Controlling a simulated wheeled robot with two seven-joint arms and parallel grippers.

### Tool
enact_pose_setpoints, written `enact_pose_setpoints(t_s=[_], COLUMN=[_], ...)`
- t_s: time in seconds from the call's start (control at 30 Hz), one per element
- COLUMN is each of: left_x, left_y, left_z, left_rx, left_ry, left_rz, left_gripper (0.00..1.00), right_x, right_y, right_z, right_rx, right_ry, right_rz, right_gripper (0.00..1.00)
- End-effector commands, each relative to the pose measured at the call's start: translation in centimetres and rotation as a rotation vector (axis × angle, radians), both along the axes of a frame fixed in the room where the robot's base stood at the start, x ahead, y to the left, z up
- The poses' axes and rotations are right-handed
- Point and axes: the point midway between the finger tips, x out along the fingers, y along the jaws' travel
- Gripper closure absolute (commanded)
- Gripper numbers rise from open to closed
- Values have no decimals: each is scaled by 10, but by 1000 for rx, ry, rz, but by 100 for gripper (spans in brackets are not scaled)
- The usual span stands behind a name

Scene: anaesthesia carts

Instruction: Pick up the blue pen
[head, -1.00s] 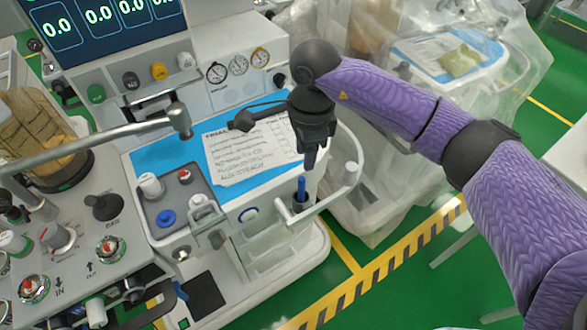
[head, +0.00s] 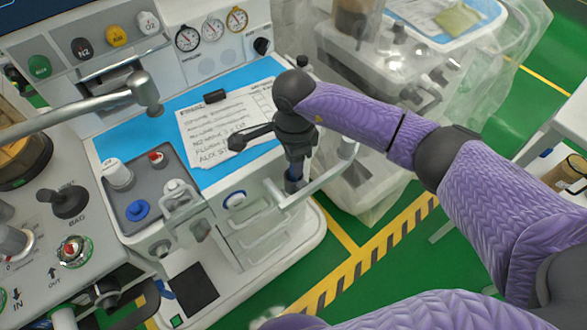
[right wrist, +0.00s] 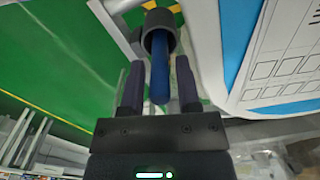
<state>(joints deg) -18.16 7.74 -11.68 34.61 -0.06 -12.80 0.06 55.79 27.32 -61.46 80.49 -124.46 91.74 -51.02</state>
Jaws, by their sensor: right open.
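The blue pen (right wrist: 160,75) stands upright in a small dark grey cup (right wrist: 158,30), seen in the right wrist view. My right gripper (right wrist: 159,85) is open, with one finger on each side of the pen and visible gaps between. In the head view the right gripper (head: 296,170) is lowered over the cup at the cart's right front edge and hides most of the pen and cup. My left gripper is not in view.
A white rail (head: 325,180) curves beside the pen's place. A handwritten sheet (head: 228,125) lies on the blue cart top (head: 175,125). A metal arm (head: 70,118) reaches over from the left. A plastic-covered cart (head: 375,160) stands to the right.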

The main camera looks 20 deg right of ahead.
Motion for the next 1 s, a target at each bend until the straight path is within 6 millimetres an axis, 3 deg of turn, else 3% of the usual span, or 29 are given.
enact_pose_setpoints(t_s=[0.1,0.3,0.7,1.0], left_x=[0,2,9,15], left_y=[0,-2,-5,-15], left_z=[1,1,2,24], left_rx=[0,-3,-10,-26], left_ry=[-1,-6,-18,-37], left_rz=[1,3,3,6], left_gripper=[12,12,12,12], right_x=[0,0,0,1], right_y=[0,0,0,0], right_z=[2,2,6,81], right_rx=[0,0,0,0], right_ry=[-1,0,-1,-5], right_rz=[0,0,-1,1], right_gripper=[58,100,100,100])
